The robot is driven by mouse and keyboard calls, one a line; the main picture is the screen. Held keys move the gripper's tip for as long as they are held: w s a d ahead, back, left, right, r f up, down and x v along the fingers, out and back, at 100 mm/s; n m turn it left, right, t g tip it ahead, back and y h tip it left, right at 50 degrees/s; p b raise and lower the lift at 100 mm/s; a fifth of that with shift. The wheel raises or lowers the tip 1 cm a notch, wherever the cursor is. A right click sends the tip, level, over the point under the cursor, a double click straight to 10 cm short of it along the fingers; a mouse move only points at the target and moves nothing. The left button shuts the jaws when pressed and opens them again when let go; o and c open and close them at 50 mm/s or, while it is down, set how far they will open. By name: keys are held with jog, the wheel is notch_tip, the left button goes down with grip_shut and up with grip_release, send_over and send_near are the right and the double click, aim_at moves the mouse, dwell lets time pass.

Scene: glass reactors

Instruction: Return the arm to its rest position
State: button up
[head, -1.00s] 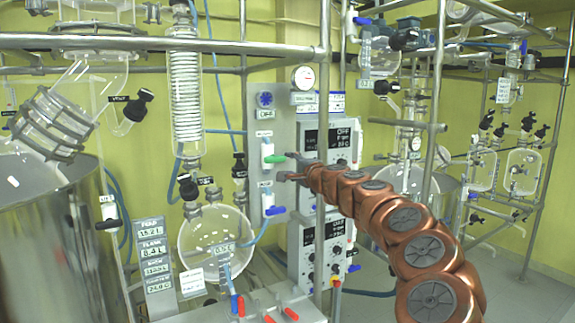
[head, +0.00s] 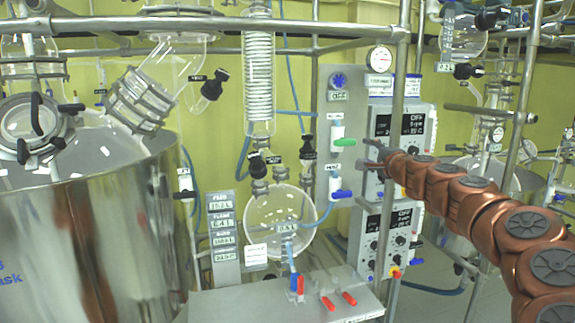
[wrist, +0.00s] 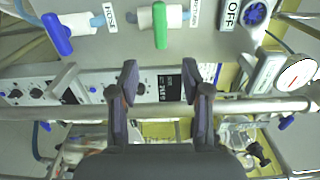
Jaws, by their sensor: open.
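My copper-coloured arm reaches in from the lower right of the head view, and my gripper (head: 371,152) is at its far end, in front of the grey valve panel and the control boxes. In the wrist view my gripper (wrist: 158,82) shows two dark fingers spread apart with nothing between them. A metal rail (wrist: 260,107) crosses the wrist view behind the fingers. A green-handled valve (wrist: 160,25) and a blue-handled valve (wrist: 57,34) lie beyond the fingertips. I cannot tell how far the fingers are from the rail.
A vertical frame post (head: 397,90) stands close to my arm. A round glass flask (head: 280,220) hangs left of the gripper above a metal bench (head: 250,305) with red-handled valves. A large steel vessel (head: 90,230) fills the left. Control boxes (head: 403,125) stand behind my arm.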

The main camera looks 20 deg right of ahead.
jog(key=s+a+r+n+g+y, duration=0.1)
jog(key=a+n+y, duration=0.3)
jog(key=a, duration=0.7)
jog(key=s+a+n+g+y, duration=0.25)
jog(key=a+n, duration=0.25)
jog(key=a, duration=0.7)
jog(key=s+a+f+n+g+y, duration=0.1)
jog(key=s+a+f+n+g, duration=0.2)
jog(key=a, duration=0.5)
jog(key=s+a+f+n+g+y, duration=0.2)
jog(key=s+a+f+n, duration=0.1)
jog(key=s+a+f, duration=0.3)
jog(key=s+a+f+n+g+h, duration=0.1)
jog(key=s+f+n+g+h, duration=0.2)
jog(key=s+f, duration=0.7)
jog(key=s+a+f+n+g+h, duration=0.15)
jog(key=s+f+g, duration=0.5)
jog(key=s, duration=0.65)
jog(key=s+d+f+g+h, duration=0.1)
jog(key=s+d+f, duration=0.2)
jog(key=s, duration=0.2)
jog(key=s+d+f+h, duration=0.2)
jog(key=s+d+f, duration=0.1)
jog(key=s, duration=0.3)
jog(key=shift+s+g, duration=0.3)
jog(key=shift+g, duration=0.1)
